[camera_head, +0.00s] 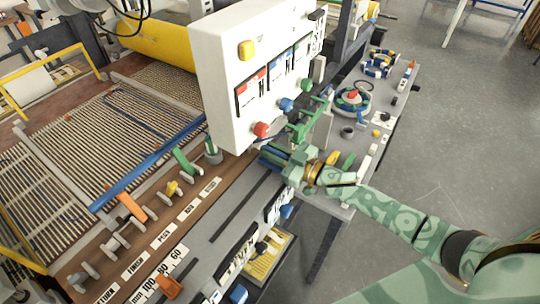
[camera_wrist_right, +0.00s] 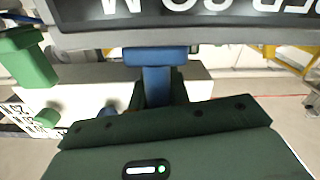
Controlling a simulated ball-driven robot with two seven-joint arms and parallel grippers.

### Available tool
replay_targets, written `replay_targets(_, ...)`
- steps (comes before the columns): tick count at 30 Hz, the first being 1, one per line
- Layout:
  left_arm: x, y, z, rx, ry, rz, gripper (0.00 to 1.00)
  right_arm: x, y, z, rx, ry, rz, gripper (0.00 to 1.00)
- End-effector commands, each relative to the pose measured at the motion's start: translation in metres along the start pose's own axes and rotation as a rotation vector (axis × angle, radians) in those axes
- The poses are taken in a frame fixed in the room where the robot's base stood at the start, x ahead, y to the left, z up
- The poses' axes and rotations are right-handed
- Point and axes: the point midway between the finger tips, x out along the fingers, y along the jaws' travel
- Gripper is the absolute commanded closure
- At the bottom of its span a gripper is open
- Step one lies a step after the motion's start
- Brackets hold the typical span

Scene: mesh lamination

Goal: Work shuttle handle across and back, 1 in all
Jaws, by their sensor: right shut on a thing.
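My right gripper (camera_head: 275,157) is at the front edge of the machine, just below the white control box, with its arm reaching in from the right. In the right wrist view the gripper (camera_wrist_right: 160,95) is shut on a blue handle (camera_wrist_right: 156,56), apparently the shuttle handle. The handle sits under a dark label strip with upside-down white letters. Its lower end is hidden between the fingers. In the head view the gripper mostly covers the handle. My left gripper is not in view.
The white control box (camera_head: 222,95) with coloured knobs stands close above the gripper. A slatted mesh bed (camera_head: 60,165) fills the left. A grey side table (camera_head: 365,125) holds rings and small parts on the right. A green handle (camera_wrist_right: 28,58) is nearby. Open floor lies right.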

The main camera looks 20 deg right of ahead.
Motion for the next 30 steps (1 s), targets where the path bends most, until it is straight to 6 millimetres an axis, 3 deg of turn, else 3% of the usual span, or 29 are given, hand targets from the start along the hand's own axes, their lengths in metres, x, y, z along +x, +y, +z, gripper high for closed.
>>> replay_targets(6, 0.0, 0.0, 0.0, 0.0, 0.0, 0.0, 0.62, 0.0, 0.006, -0.003, -0.01, 0.001, 0.008, 1.0)
replay_targets(7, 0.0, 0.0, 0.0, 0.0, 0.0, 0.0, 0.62, 0.0, 0.006, -0.003, -0.01, 0.001, 0.009, 0.77)
replay_targets(9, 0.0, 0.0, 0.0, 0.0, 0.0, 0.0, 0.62, 0.0, 0.006, -0.002, -0.009, 0.0, 0.008, 0.62)
replay_targets(20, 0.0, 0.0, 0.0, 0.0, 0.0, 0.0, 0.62, -0.007, 0.003, 0.0, -0.004, -0.002, 0.005, 0.62)
replay_targets(23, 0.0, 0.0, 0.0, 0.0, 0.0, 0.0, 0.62, -0.023, 0.003, 0.001, -0.004, -0.004, 0.004, 0.62)
replay_targets(30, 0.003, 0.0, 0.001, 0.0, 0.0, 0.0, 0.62, -0.087, 0.003, 0.002, -0.003, -0.006, 0.003, 0.62)
